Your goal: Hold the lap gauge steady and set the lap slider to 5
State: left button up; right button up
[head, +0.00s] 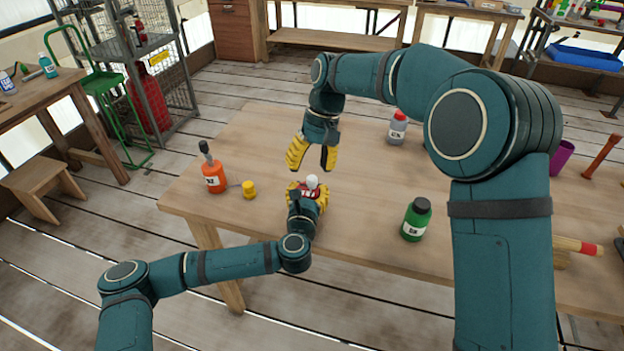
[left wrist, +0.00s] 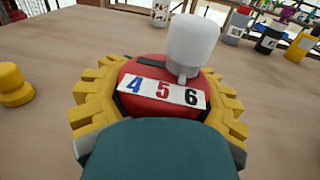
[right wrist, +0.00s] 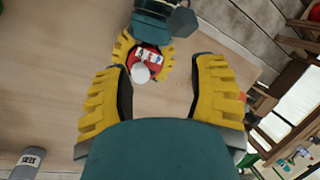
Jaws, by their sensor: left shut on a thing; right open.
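The lap gauge is a red round body (left wrist: 150,72) with a white strip reading 4, 5, 6 (left wrist: 163,91). Its lap slider, a white knob (left wrist: 192,45), stands upright behind the strip, right of the 5 and near the 6; a dark slot shows to its left. My left gripper (head: 307,196) is shut on the gauge, one yellow finger on each side, at the table. My right gripper (head: 313,163) is open and empty, pointing down above and behind the gauge. In the right wrist view the knob (right wrist: 141,73) shows beyond and between the open fingers, apart from them.
On the wooden table (head: 260,135), an orange bottle (head: 214,178) and a yellow piece (head: 249,189) stand left of the gauge. A green bottle (head: 416,220) stands to its right, a grey bottle (head: 397,128) farther back. The tabletop around the gauge is otherwise clear.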

aim_at(312, 177)
jog(key=w+r+n+t+h, duration=0.2)
jog(key=w+r+h, duration=0.1)
jog(key=r, duration=0.1)
jog(key=f, duration=1.2)
jog(key=shift+w+d, duration=0.1)
jog(key=shift+d, duration=0.1)
grip_shut()
